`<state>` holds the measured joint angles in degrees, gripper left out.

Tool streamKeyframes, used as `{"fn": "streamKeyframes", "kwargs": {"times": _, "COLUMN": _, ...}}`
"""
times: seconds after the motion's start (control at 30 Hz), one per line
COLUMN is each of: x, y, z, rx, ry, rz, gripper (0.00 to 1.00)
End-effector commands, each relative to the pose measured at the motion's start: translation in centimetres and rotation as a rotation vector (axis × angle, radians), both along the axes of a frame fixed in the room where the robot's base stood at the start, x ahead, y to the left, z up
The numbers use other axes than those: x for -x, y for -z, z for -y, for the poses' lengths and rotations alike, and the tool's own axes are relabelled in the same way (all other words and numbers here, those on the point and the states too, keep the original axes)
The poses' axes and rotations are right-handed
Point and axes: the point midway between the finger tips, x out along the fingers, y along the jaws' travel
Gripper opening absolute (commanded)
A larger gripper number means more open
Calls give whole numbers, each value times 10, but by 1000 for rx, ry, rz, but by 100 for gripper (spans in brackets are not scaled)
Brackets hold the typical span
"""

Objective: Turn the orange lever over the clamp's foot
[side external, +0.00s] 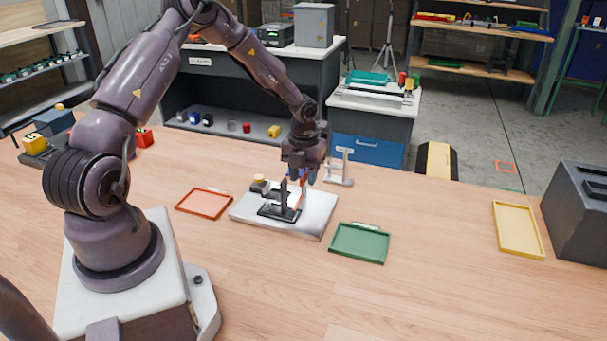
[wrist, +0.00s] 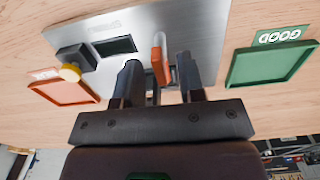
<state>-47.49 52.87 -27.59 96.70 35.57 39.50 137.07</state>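The orange lever (wrist: 158,62) shows in the wrist view between my two fingers, nearer the right one. In the side view a thin part of the lever (side external: 304,183) shows just below my gripper (side external: 300,177). My gripper also shows in the wrist view (wrist: 160,75); its fingers are apart, with gaps beside the lever, so it is open. The clamp (side external: 282,207) is dark and stands on a pale metal plate (side external: 313,222). The plate also fills the upper middle of the wrist view (wrist: 205,45). The clamp's foot cannot be made out clearly; my fingers hide part of the clamp.
A dark block with a yellow knob (wrist: 70,73) sits on the plate. An orange tray (side external: 204,203) lies left of it and a green tray (side external: 360,243) right. A grey metal stand (side external: 340,170) is behind. A yellow tray (side external: 518,229) lies far right; the front table is clear.

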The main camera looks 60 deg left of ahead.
Motion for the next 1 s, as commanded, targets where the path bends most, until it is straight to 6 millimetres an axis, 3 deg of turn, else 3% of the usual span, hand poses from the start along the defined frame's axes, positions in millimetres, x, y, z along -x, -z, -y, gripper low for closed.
{"fn": "streamKeyframes", "kwargs": {"times": 0.27, "x": -1, "y": -13, "z": -1, "rx": -1, "ry": -2, "rz": 3, "gripper": 36}}
{"fn": "streamKeyframes", "kwargs": {"times": 0.7, "x": 0, "y": -104, "z": -1, "rx": -3, "ry": -2, "rz": 3, "gripper": 36}}
{"fn": "streamKeyframes", "kwargs": {"times": 1.0, "x": 0, "y": -129, "z": 0, "rx": -1, "ry": 0, "rz": 1, "gripper": 36}}
